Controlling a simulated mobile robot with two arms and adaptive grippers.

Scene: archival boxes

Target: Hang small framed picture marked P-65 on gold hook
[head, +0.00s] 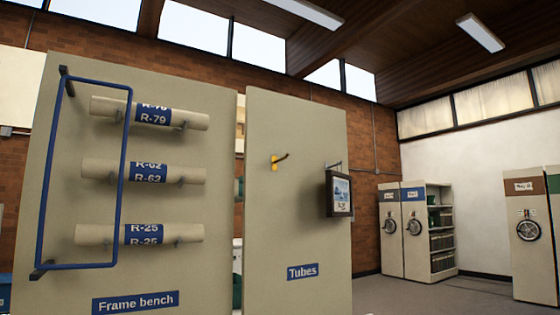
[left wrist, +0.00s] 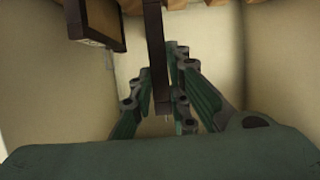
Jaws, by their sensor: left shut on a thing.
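The gold hook (head: 277,162) is on the beige panel labelled "Tubes" in the head view, with nothing hanging on it. My left gripper (left wrist: 160,85) shows only in the left wrist view. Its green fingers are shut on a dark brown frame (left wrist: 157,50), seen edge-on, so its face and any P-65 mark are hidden. A second small dark-framed picture (head: 339,193) hangs from a grey hook at that panel's right edge; its marking is too small to read. A dark frame (left wrist: 117,25) also shows at the upper left of the wrist view. My right gripper is in neither view.
The left panel (head: 215,90), labelled "Frame bench", carries a blue rail (head: 125,150) and tubes R-79 (head: 185,120), R-62 (head: 190,172) and R-25 (head: 185,234). Shelving units with handwheels (head: 415,235) stand at the right. The panel around the gold hook is clear.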

